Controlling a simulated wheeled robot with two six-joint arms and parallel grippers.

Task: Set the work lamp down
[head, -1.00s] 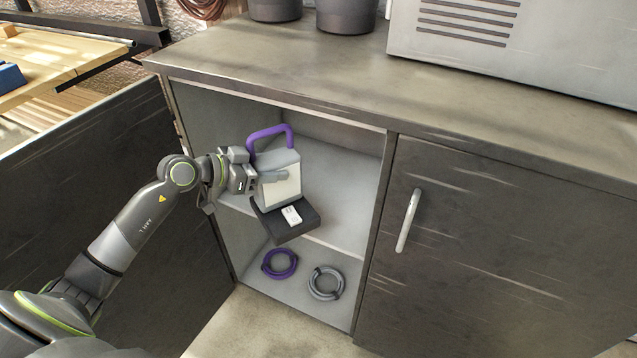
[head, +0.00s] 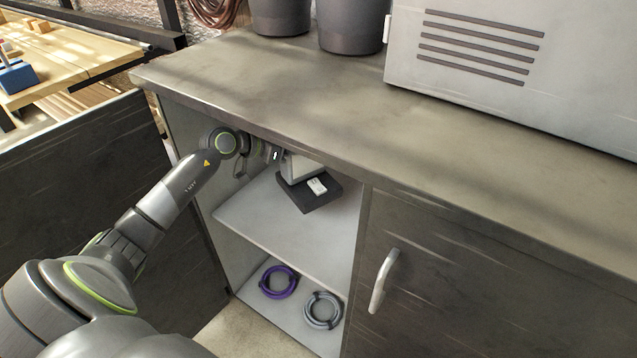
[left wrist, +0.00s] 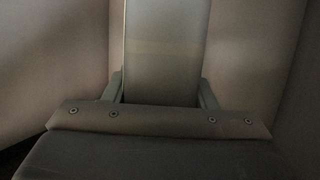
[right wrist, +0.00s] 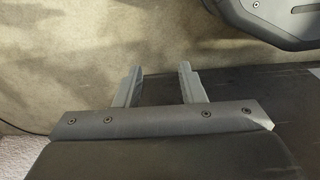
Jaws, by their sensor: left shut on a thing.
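The work lamp (head: 303,170) is inside the open cupboard, over the upper shelf (head: 265,222). Its pale body stands on a dark, flat base (head: 322,199) with a small white part on it. The worktop's front edge hides its top and purple handle. I cannot tell whether the base touches the shelf. My left gripper (head: 281,158) reaches in from the left and is shut on the lamp. In the left wrist view the lamp's body (left wrist: 165,45) fills the space between the fingers (left wrist: 161,90). My right gripper (right wrist: 159,85) is open and empty.
A purple coil (head: 278,282) and a grey coil (head: 322,310) lie on the cupboard floor. The left door (head: 75,200) is open; the right door (head: 480,285) is shut, its handle (head: 384,281) near the opening. The worktop (head: 300,95) overhangs. The shelf's front part is bare.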

